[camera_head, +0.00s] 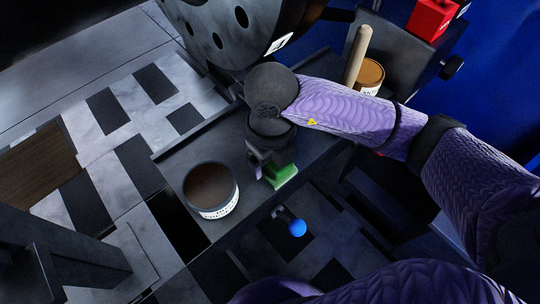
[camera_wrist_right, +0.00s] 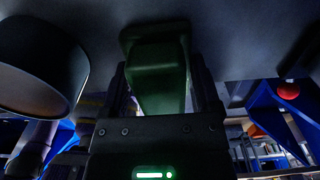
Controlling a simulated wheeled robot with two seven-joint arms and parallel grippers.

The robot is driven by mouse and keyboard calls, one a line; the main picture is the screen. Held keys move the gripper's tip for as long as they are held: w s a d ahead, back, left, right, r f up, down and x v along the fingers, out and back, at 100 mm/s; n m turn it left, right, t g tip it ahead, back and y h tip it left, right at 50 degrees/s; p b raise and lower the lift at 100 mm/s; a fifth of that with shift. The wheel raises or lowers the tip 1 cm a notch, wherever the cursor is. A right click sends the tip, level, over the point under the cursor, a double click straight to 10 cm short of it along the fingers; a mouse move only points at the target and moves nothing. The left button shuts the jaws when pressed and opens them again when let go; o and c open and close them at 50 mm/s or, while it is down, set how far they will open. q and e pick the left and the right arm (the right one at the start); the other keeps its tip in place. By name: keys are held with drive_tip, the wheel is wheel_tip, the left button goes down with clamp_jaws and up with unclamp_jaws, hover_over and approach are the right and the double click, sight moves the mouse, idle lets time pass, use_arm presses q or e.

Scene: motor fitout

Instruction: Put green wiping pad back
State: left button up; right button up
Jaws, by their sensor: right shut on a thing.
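A green wiping pad (camera_head: 281,177) is at the tip of my right gripper (camera_head: 266,168), low over the dark grey shelf (camera_head: 310,146). My right gripper is shut on the pad. In the right wrist view the pad (camera_wrist_right: 158,72) sits between the two fingers of the gripper (camera_wrist_right: 160,85). I cannot tell whether the pad touches the shelf. My left gripper does not show in the head view.
An open can (camera_head: 211,190) with brown contents and a white label stands left of the pad. Another labelled can (camera_head: 370,75) and a wooden handle (camera_head: 357,55) are at the back. A blue-ended knob (camera_head: 297,227) sticks out below the shelf edge. A red box (camera_head: 431,18) is top right.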

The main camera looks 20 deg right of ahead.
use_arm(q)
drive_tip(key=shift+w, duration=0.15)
use_arm(e)
drive_tip(key=o, duration=1.1)
drive_tip(key=shift+f, duration=0.1)
use_arm(q)
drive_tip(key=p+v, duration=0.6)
drive_tip(key=p, duration=0.1)
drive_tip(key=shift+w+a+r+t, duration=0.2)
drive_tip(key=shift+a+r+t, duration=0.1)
use_arm(e)
drive_tip(key=shift+o, duration=0.2)
wheel_tip(320, 180, up, 12)
drive_tip(key=shift+r, duration=0.2)
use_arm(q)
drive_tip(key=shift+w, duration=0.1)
